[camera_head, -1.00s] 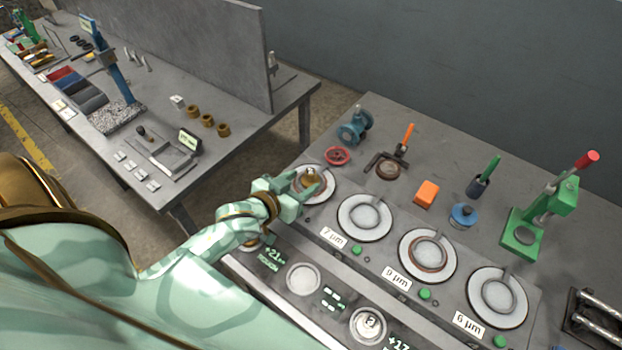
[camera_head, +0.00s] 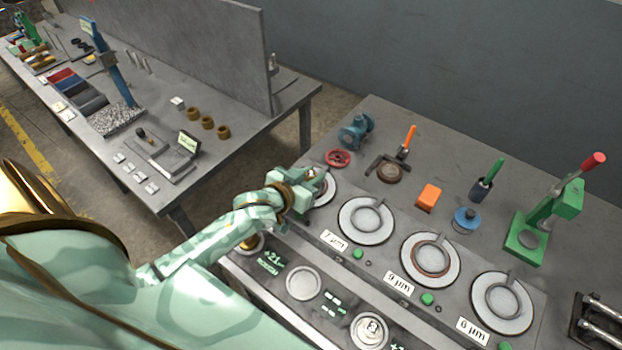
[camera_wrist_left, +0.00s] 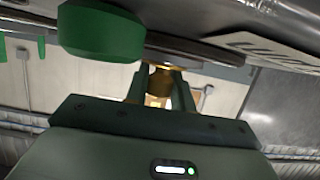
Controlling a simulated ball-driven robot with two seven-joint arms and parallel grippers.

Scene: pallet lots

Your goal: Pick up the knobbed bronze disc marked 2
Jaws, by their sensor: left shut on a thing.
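My left gripper (camera_head: 318,182) is at the leftmost round plate (camera_head: 332,190) of the rear row. In the left wrist view its two fingers (camera_wrist_left: 161,88) are shut on a bronze knob (camera_wrist_left: 160,80), beneath a dark disc edge (camera_wrist_left: 190,48). The gripper mostly hides this knobbed bronze disc in the head view, and I cannot read a number on it. A pale knobbed piece marked 2 (camera_head: 370,329) sits in the front row. My right gripper is not in view.
Three more round plates stand right of the gripper, one with a bronze ring (camera_head: 431,258). Green buttons (camera_head: 428,299) and labels line their front. Behind are a blue valve (camera_head: 355,131), an orange block (camera_head: 429,197) and a green press (camera_head: 530,235). A second bench (camera_head: 225,150) is at left.

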